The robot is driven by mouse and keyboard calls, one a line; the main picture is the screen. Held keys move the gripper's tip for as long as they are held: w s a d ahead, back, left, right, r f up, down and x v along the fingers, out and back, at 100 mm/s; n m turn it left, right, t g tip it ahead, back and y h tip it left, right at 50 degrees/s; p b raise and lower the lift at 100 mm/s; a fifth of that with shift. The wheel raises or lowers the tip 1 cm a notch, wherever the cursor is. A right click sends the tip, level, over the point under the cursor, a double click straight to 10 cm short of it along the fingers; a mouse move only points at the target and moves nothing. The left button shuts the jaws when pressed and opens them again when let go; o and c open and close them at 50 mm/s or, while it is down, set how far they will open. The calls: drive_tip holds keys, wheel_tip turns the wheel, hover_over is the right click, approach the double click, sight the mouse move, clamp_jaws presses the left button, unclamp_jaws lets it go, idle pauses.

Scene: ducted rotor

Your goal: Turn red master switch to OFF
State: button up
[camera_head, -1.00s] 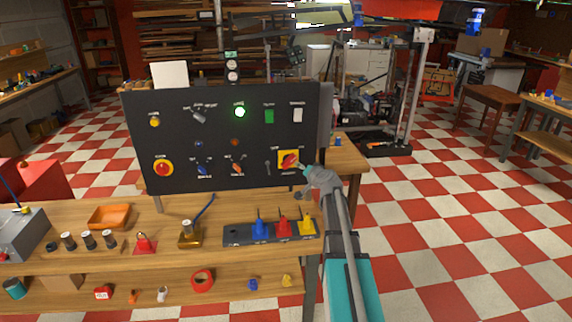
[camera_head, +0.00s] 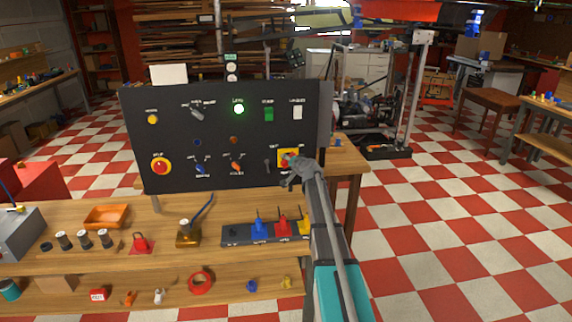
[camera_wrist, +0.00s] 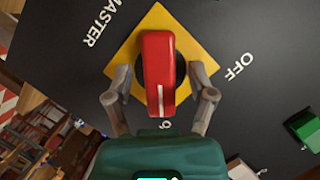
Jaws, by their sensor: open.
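The red master switch (camera_wrist: 158,72) is a red knob with a white line on a yellow plate (camera_wrist: 124,52) on the black panel (camera_head: 222,140). In the wrist view the word OFF (camera_wrist: 239,67) is to the right of the plate and MASTER to its upper left. The knob's white line points down in that view, not toward OFF. My gripper (camera_wrist: 160,97) is open, with one finger on each side of the knob and a visible gap on both sides. In the head view my gripper (camera_head: 291,172) covers much of the switch.
Blue, red and yellow objects stand on a dark rack (camera_head: 236,236) on the bench below.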

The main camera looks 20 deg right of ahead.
drive_tip(key=shift+w, duration=0.3)
